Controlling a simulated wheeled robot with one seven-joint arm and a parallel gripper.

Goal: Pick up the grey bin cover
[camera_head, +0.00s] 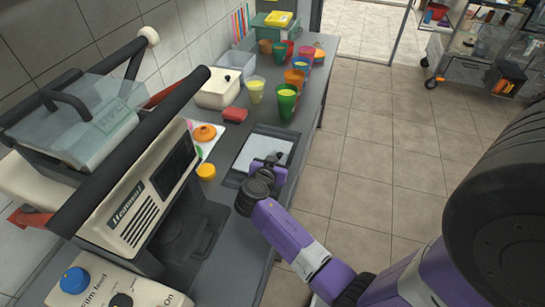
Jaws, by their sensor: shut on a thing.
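The grey bin cover (247,155) is a light grey square panel in a dark frame, set in the counter near its right edge. My gripper (271,158) is over the middle of the cover, reaching in from the lower right. It is shut on the cover, though the grip point is small and mostly hidden by the fingers. The cover looks flat; I cannot tell whether it is raised from its frame.
A large sealing machine (150,195) stands at the left of the counter (228,255). Several colored cups, including a green one (287,101), stand behind the cover. A red block (236,115) and a yellow lid (206,171) lie nearby.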

